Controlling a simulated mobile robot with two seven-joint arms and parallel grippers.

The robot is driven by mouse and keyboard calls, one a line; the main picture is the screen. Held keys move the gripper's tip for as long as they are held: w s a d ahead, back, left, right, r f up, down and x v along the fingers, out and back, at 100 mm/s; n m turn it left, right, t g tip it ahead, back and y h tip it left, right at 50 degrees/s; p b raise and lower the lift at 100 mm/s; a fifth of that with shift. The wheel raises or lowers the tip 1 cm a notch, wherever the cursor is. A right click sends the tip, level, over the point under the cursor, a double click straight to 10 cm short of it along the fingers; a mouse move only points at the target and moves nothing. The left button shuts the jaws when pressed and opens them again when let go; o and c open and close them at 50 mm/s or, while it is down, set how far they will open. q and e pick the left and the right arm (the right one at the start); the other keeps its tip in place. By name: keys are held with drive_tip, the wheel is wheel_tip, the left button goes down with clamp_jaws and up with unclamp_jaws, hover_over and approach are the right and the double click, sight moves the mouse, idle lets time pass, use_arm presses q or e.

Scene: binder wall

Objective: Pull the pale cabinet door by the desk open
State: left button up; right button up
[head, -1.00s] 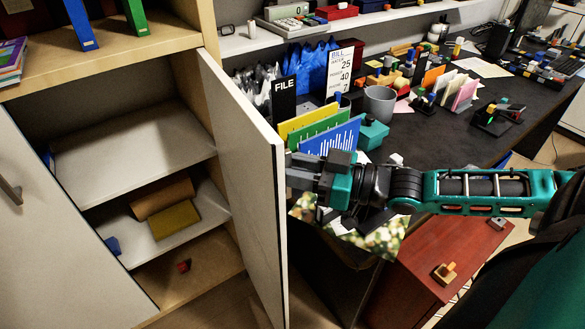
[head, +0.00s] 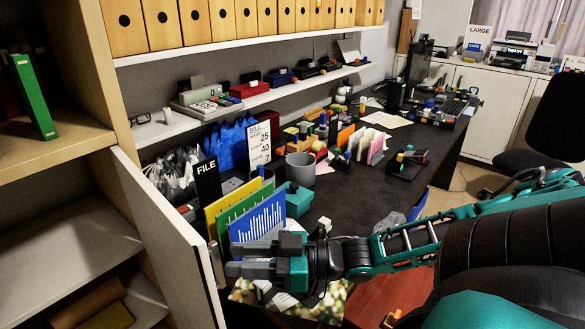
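The pale cabinet door (head: 160,235) stands swung out from the cabinet at the left of the head view, with dark shelf space visible behind it. A small metal piece, seemingly its handle (head: 214,262), shows at its free edge. My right gripper (head: 230,260) points left at this edge from the desk side. Its two grey fingers look apart with a gap between them, and nothing shows between them. The tips are close to the handle; I cannot tell whether they touch. My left gripper is not in view.
The dark desk (head: 345,185) lies behind my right arm, with colored file folders (head: 257,222), a grey mug (head: 300,168) and several blocks. Wall shelves hold binders (head: 205,20). A black chair (head: 555,120) stands at right. A red cabinet (head: 385,295) is below the desk.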

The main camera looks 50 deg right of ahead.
drive_tip(key=v, duration=0.8)
drive_tip(key=shift+s+d+p, duration=0.2)
drive_tip(key=shift+s+p, duration=0.05)
drive_tip(key=shift+p, duration=0.1)
drive_tip(key=shift+s, duration=0.1)
idle(0.6)
